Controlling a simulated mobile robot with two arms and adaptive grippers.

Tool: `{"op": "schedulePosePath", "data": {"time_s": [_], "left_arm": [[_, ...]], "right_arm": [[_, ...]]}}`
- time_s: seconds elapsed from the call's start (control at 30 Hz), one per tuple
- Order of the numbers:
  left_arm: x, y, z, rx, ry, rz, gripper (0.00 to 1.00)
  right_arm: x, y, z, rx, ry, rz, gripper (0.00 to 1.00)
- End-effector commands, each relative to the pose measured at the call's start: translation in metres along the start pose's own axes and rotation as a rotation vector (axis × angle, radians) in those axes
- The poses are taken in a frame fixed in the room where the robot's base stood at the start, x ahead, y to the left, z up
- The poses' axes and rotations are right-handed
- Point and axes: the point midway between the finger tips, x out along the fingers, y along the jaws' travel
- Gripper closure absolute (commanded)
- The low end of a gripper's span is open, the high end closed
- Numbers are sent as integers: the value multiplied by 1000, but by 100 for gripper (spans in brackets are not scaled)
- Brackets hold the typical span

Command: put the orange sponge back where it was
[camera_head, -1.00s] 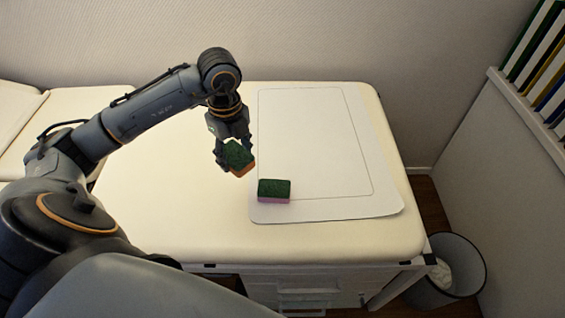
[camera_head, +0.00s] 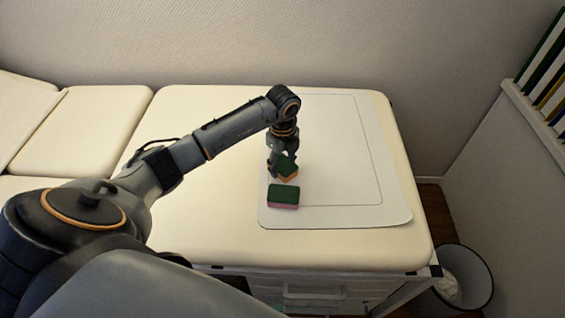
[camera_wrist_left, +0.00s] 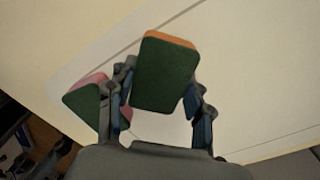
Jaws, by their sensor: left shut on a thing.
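The orange sponge (camera_head: 289,167), with a green top and orange underside, is held between the fingers of my left gripper (camera_head: 281,172) over the white mat (camera_head: 335,205). In the left wrist view the orange sponge (camera_wrist_left: 164,72) sits between the two fingers (camera_wrist_left: 158,105). A second sponge (camera_head: 284,196), pink with a green top, lies on the near-left part of the mat, just in front of the held one. This pink sponge also shows in the left wrist view (camera_wrist_left: 88,105), outside the left finger. Whether the orange sponge touches the mat cannot be told. My right gripper is not in view.
The mat lies on a cream padded couch (camera_head: 215,225) and bears a thin outlined rectangle. Most of the mat to the right is clear. A waste bin (camera_head: 465,280) stands on the floor at right. A shelf of binders (camera_head: 548,85) is at upper right.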

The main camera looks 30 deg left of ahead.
Motion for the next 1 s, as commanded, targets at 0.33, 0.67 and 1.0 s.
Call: {"op": "schedulePosePath", "data": {"time_s": [0.33,0.67,1.0], "left_arm": [[5,0,0,0,0,-1,79],[4,0,0,0,0,-2,26],[-17,-1,1,1,-1,-5,26]], "right_arm": [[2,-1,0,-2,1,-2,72],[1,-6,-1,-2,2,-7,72],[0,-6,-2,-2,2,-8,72]]}}
